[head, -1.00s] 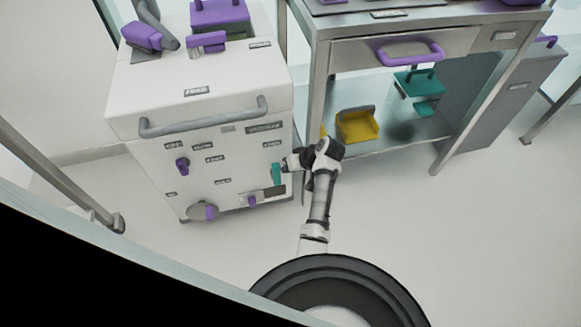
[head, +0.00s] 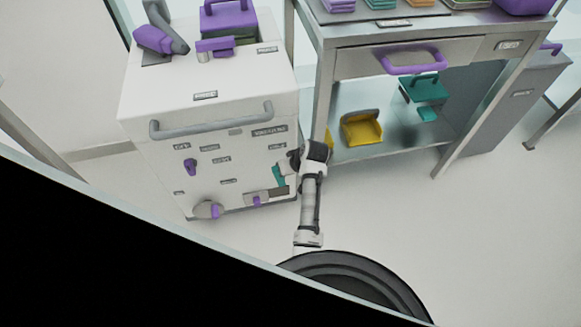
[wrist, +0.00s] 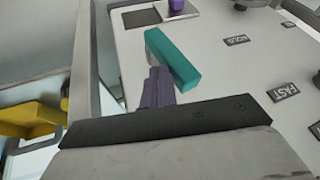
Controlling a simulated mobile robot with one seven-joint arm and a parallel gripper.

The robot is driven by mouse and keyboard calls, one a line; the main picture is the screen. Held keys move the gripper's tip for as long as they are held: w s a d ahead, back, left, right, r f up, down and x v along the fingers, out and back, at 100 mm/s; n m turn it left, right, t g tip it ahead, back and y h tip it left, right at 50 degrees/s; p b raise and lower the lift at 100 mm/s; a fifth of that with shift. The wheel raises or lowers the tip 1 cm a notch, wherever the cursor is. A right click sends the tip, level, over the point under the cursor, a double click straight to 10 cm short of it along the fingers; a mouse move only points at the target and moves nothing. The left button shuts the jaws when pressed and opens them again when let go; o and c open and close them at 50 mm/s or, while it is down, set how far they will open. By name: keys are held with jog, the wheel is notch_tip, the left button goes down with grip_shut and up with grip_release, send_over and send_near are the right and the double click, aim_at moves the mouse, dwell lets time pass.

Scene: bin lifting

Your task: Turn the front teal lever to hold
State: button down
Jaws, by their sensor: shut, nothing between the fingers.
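The teal lever (head: 279,176) is on the front face of the white cabinet (head: 152,165), near its right edge. In the head view it is tilted, its lower end to the right. In the wrist view the teal lever (wrist: 172,58) lies aslant, with the HOLD label (wrist: 236,40) to its right and the FAST label (wrist: 287,92) further along. My gripper (wrist: 158,80) is shut and empty, its fingertips close against the lever's side; I cannot tell if they touch. In the head view my gripper (head: 290,167) is at the lever, partly hidden by my wrist.
A grey handle bar (head: 212,122) crosses the cabinet front above the lever. A metal table (head: 320,95) stands close to the right, with a yellow bin (head: 361,129) and a teal bin (head: 424,88) beneath. The floor in front is clear.

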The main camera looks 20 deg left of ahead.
jog(key=s+a+f+n+t+h+b, duration=0.3)
jog(key=s+a+f+t+h, duration=0.2)
jog(key=a+t+h, duration=0.3)
jog(key=h, duration=0.2)
jog(key=shift+s+a+f+h, duration=0.15)
jog(key=shift+s+a+h, duration=0.15)
jog(key=shift+s+h, duration=0.1)
jog(key=shift+f, duration=0.1)
dwell(0.8)
